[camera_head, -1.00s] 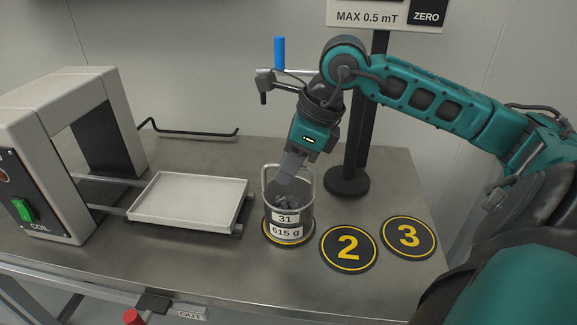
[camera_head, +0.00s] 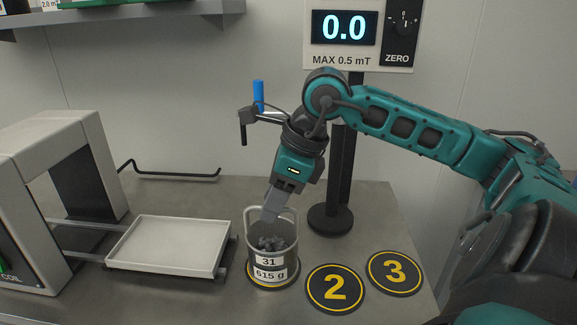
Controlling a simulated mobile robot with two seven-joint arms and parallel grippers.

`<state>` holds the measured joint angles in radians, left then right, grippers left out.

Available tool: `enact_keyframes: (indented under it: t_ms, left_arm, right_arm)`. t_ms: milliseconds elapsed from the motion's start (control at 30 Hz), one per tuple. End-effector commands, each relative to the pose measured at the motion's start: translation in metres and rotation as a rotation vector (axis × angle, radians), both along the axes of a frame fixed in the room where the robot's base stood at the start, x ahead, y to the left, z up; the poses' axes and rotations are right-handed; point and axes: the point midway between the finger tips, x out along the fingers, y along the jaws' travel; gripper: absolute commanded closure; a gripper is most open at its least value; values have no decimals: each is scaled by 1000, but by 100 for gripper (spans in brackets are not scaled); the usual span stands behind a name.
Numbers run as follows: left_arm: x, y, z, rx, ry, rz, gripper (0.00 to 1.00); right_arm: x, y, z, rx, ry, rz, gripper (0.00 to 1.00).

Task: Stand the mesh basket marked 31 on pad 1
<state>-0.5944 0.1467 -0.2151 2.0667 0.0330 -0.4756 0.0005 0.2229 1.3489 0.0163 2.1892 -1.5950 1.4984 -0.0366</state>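The basket marked 31 (camera_head: 286,246) is a grey can-like container with a raised loop handle, a "615 g" label and dark lumps inside. It stands upright over a round black pad with a yellow ring (camera_head: 253,280), left of pads 2 and 3; that pad's number is hidden under the basket. My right gripper (camera_head: 269,214) points down at the top of the basket's handle, its grey fingers overlapping the handle. The fingers show as one edge-on wedge, so I cannot tell whether they grip it. My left gripper is out of view.
Pad 2 (camera_head: 335,289) and pad 3 (camera_head: 395,273) lie empty to the right. A white tray (camera_head: 168,244) on rails sits left, by the grey coil frame (camera_head: 90,165). A dark post (camera_head: 342,185) carrying a 0.0 display (camera_head: 344,28) stands behind the basket.

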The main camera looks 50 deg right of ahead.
Motion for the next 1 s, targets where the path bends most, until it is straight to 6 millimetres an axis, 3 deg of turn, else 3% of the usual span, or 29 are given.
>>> enact_keyframes:
  t_ms: [300,500,1000]
  left_arm:
    - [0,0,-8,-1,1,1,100]
    - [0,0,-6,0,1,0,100]
    - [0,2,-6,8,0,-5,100]
  right_arm:
    - [-18,-15,58,-3,-3,-1,60]
    - [-28,-22,86,-1,1,1,60]
    - [-31,-24,95,-1,2,2,60]
